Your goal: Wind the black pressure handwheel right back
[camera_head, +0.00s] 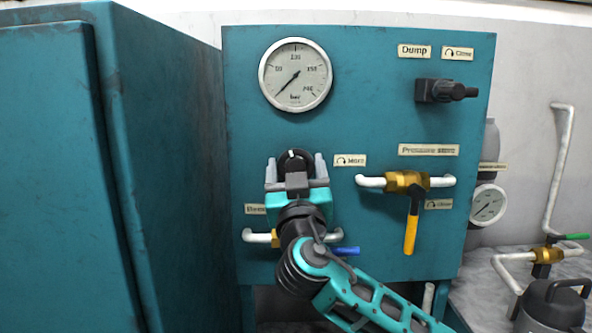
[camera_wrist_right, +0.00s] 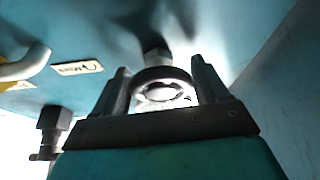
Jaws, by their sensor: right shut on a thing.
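The black pressure handwheel (camera_head: 294,162) is on the teal panel below the large gauge, with a white mark at its top. My right gripper (camera_head: 296,168) is in front of it, its fingers on either side of the rim. In the right wrist view the gripper (camera_wrist_right: 162,90) is shut on the handwheel (camera_wrist_right: 165,76), one finger at each side. The lower part of the wheel is hidden behind the gripper in the head view. The large gauge (camera_head: 296,75) has its needle pointing to the lower left. My left gripper is not in view.
A "More" label (camera_head: 350,160) is right of the wheel. A yellow-handled valve (camera_head: 411,230) hangs further right. A black dump knob (camera_head: 445,91) sits at upper right. A blue valve handle (camera_head: 346,251) is close to my right arm. A teal cabinet (camera_head: 55,170) stands left.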

